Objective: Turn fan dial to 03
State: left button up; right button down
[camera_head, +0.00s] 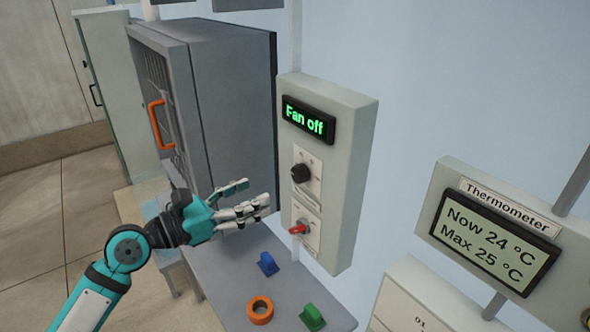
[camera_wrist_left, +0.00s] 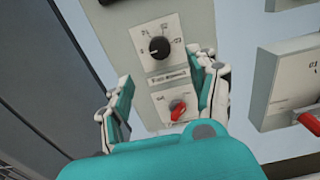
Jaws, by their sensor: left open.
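The fan box (camera_head: 350,150) is a pale grey panel on the blue wall, with a display (camera_head: 308,119) reading "Fan off" in green. Below the display is the black fan dial (camera_head: 300,173) on a white plate. It also shows in the left wrist view (camera_wrist_left: 159,47), with marks around it too small to read surely. Under it is a red switch handle (camera_head: 298,229), also in the left wrist view (camera_wrist_left: 177,110). My left gripper (camera_head: 262,207) is open and empty, left of the box and apart from the dial. My right gripper is not in view.
A grey shelf below holds a blue block (camera_head: 268,263), an orange ring (camera_head: 260,310) and a green block (camera_head: 311,317). A thermometer display (camera_head: 494,242) reads now 24 °C, max 25 °C. A grey cabinet (camera_head: 225,105) with an orange handle (camera_head: 156,124) stands left.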

aim_at(296, 177)
pick_arm(q)
jog(key=p+x, duration=0.2)
jog(key=x, duration=0.9)
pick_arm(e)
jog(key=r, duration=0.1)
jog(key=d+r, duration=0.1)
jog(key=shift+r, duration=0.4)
pick_arm(q)
jog(key=c, duration=1.2)
jog(key=shift+o, duration=0.2)
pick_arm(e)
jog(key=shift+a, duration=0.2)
